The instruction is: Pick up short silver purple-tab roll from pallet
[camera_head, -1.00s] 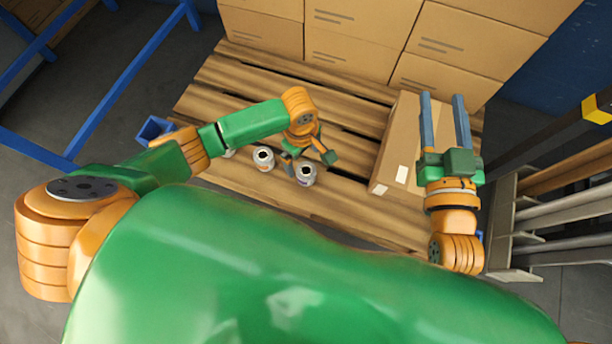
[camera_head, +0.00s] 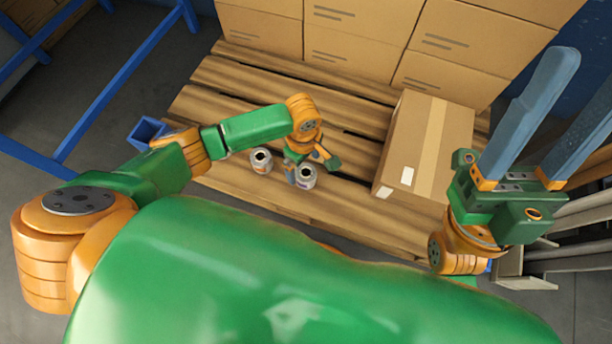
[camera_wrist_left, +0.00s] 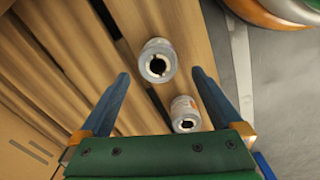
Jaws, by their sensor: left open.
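Two short silver rolls stand on the wooden pallet (camera_head: 345,211). One roll (camera_head: 306,178) has a faint purplish tint low on its side. It seems to be the roll (camera_wrist_left: 157,61) between my left fingertips in the left wrist view, with gaps to both fingers. The other roll (camera_head: 261,163) stands to its left and seems to be the orange-labelled one (camera_wrist_left: 185,117) nearer the palm in the wrist view. My left gripper (camera_wrist_left: 160,76) is open and empty; its fingers are partly hidden in the head view. My right gripper (camera_head: 584,88) is open and empty, raised at the right.
A cardboard box (camera_head: 425,145) lies on the pallet right of the rolls. Stacked cartons (camera_head: 355,38) fill the pallet's back. Blue rails (camera_head: 110,85) stand at the left. A rack with long bars (camera_head: 560,235) is at the right edge.

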